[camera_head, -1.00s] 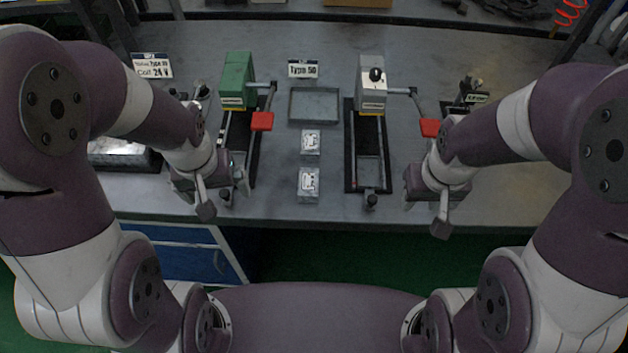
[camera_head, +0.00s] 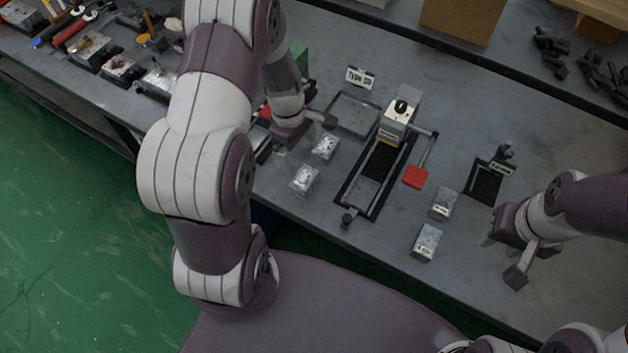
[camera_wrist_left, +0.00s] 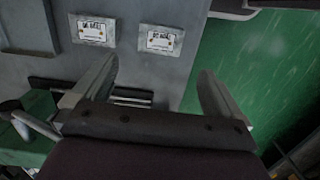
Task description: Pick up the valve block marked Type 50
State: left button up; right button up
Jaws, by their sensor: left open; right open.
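A "Type 50" sign (camera_head: 360,77) stands behind an empty grey tray (camera_head: 354,113). In front of the tray lie two small pale valve blocks, one nearer the tray (camera_head: 325,147) and one nearer the table edge (camera_head: 304,179). They also show in the left wrist view, as a left block (camera_wrist_left: 93,31) and a right block (camera_wrist_left: 160,40); their print is too blurred to read. My left gripper (camera_head: 302,135) is open and empty, just left of these blocks, its fingers apart in the wrist view (camera_wrist_left: 158,76). My right gripper (camera_head: 506,257) is open and empty, right of two other blocks.
Those two other pale blocks, an upper one (camera_head: 441,203) and a lower one (camera_head: 427,242), lie right of a black-railed fixture with a grey machine (camera_head: 400,112) and red handle (camera_head: 415,176). A green machine (camera_head: 299,57) is partly hidden behind my left arm. Several parts lie far left.

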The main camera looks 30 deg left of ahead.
aim_at(303, 178)
pick_arm(q)
jog(key=f, duration=0.8)
jog(key=d+f+p, duration=0.1)
jog(key=f, duration=0.3)
jog(key=shift+s+f, duration=0.1)
jog(key=shift+f, duration=0.3)
jog(key=c, duration=1.1)
